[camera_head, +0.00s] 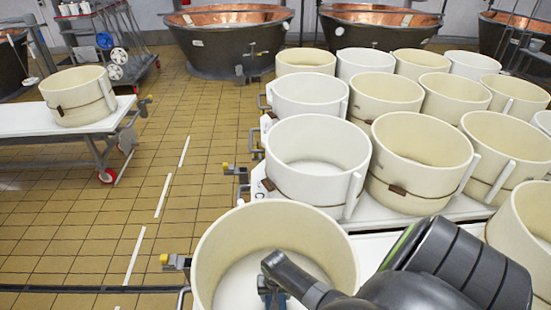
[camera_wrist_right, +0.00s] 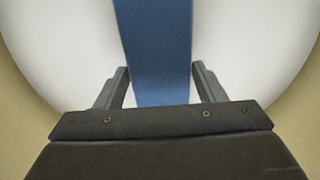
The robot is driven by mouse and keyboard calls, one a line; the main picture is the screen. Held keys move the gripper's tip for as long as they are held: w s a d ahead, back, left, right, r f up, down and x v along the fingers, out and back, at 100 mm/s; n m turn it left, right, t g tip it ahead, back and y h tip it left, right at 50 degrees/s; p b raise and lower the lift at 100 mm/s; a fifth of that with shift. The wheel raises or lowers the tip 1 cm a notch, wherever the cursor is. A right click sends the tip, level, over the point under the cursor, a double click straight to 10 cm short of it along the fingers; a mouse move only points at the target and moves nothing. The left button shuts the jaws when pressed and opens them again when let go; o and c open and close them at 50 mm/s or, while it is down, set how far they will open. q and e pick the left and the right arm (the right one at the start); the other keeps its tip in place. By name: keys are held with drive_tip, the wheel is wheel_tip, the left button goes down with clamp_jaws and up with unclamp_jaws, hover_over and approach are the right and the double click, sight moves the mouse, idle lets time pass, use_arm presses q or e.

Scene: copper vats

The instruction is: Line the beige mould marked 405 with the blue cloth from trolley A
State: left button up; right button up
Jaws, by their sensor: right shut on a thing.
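The nearest beige mould (camera_head: 342,255) stands at the bottom centre of the head view, open at the top. No 405 mark is readable on it. My right arm reaches over its rim, with the wrist above the white inside. The blue cloth (camera_head: 266,287) shows as a small patch under my wrist. In the right wrist view the cloth (camera_wrist_right: 155,35) is a blue strip running between the fingers of my right gripper (camera_wrist_right: 160,78), which is shut on it. The mould's pale interior (camera_wrist_right: 60,50) lies behind the cloth. My left gripper is not in view.
Several beige and white moulds (camera_head: 318,145) stand close together on white trolleys beyond and to the right. Another mould (camera_head: 78,95) stands on a white table (camera_head: 25,125) at left. Copper vats (camera_head: 228,40) line the back. The tiled floor (camera_head: 110,210) at left is clear.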

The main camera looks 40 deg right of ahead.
drive_tip(key=shift+f+b, duration=0.5)
drive_tip(key=shift+f, duration=0.3)
idle(0.9)
drive_tip(key=shift+s+a+f, duration=0.1)
idle(0.6)
drive_tip(key=o, duration=1.2)
drive_tip(key=shift+r+p, duration=0.3)
drive_tip(key=shift+r, duration=0.2)
wheel_tip(320, 180, up, 16)
drive_tip(key=shift+r+p, duration=0.2)
drive_tip(key=shift+p, duration=1.05)
